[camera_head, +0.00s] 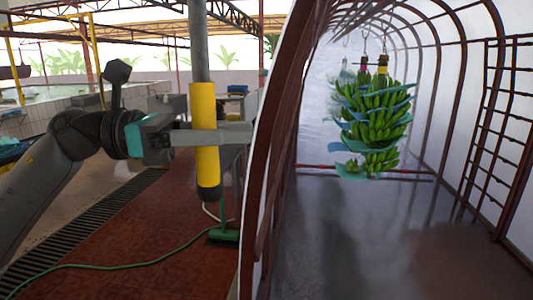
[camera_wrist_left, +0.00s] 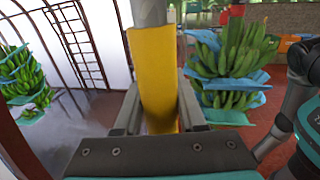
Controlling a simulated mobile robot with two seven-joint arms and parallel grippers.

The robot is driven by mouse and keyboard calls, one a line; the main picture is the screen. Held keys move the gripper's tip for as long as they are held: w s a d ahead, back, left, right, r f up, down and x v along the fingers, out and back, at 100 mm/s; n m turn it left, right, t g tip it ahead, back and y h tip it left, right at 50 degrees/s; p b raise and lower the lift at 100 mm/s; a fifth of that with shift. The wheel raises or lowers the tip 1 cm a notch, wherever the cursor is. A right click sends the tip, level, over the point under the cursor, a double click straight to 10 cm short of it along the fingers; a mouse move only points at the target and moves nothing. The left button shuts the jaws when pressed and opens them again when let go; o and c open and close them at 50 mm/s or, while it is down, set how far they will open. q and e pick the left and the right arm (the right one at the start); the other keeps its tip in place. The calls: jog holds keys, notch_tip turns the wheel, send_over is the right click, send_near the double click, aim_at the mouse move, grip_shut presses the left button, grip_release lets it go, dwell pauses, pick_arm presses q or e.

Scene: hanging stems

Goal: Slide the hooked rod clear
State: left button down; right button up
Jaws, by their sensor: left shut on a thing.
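The rod (camera_head: 199,40) is a grey pole with a yellow sleeve (camera_head: 204,110) and a dark lower end, upright in the head view. Its top runs out of the frame, so its hook is hidden. My left gripper (camera_head: 232,134) is shut on the yellow sleeve. In the left wrist view the sleeve (camera_wrist_left: 156,75) stands between the two fingers. My right gripper is not in view.
A green banana bunch (camera_head: 372,120) with blue sheets hangs inside the arched frame (camera_head: 275,130), right of the rod. Another bunch (camera_wrist_left: 228,60) hangs in the left wrist view. A green brush (camera_head: 222,235) and hose (camera_head: 130,264) lie on the red floor.

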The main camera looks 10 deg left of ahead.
pick_arm(q)
jog(key=shift+a, duration=0.55)
jog(key=c, duration=0.9)
grip_release()
jog(key=o, duration=0.3)
jog(key=shift+a, duration=0.25)
jog(key=shift+o, duration=0.5)
jog(key=shift+d, duration=0.15)
jog(key=shift+a+f+b, duration=0.1)
jog(key=shift+a+b, duration=0.2)
jog(key=shift+a, duration=0.25)
jog(key=s+a+b, duration=0.3)
jog(key=a, duration=1.1)
